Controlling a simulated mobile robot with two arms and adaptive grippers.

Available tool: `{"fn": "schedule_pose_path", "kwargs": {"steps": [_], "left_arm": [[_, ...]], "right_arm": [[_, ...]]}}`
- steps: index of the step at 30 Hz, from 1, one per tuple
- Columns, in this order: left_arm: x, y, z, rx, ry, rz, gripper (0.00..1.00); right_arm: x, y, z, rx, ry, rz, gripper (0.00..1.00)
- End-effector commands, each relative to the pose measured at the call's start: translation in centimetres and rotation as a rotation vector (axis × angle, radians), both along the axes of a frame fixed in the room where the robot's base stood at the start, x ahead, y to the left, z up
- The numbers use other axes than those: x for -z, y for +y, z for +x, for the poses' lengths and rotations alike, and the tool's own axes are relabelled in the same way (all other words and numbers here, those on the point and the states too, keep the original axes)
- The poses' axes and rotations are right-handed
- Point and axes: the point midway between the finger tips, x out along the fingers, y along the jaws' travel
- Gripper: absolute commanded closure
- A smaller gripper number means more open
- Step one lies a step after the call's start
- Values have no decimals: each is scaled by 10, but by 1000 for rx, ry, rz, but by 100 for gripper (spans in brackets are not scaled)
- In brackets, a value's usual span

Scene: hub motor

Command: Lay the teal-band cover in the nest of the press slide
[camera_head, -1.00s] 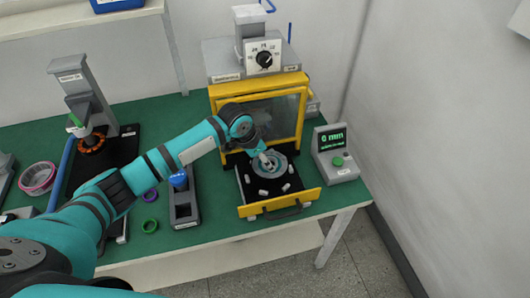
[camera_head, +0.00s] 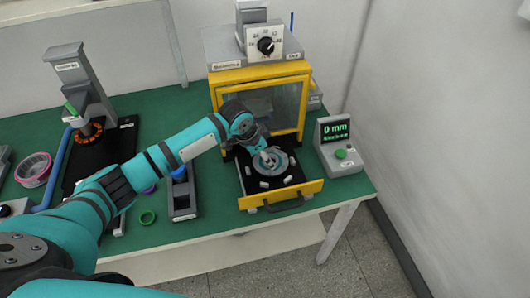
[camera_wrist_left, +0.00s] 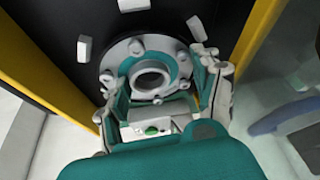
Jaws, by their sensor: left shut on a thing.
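The teal-band cover (camera_wrist_left: 184,64) is a grey disc with a teal band around a raised central ring. My left gripper (camera_wrist_left: 160,92) is shut on it, with one finger at each side. In the head view the cover (camera_head: 279,167) sits over the middle of the black press slide (camera_head: 252,186), which is pulled out with its yellow front toward me. My left gripper (camera_head: 268,157) comes down on it from above. The nest is hidden under the cover. I cannot tell whether the cover touches it. My right gripper is not in view.
Several pale blocks stand around the cover on the slide. The yellow press frame (camera_head: 262,73) rises behind. A display box reading 0 mm (camera_head: 338,146) stands to the right.

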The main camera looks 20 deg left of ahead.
Motion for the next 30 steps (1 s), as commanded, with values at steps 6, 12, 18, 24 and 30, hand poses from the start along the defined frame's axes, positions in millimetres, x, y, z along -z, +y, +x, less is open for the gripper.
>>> {"fn": "schedule_pose_path", "kwargs": {"steps": [6,12,18,24,30], "left_arm": [[4,0,0,0,-1,-1,77],[4,0,0,0,-1,-1,77],[8,0,0,0,0,0,77],[14,0,0,0,0,-1,77],[14,0,0,0,-1,-1,77]], "right_arm": [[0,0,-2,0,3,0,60],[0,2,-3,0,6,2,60],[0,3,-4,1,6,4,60],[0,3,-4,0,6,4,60],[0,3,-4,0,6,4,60]]}}
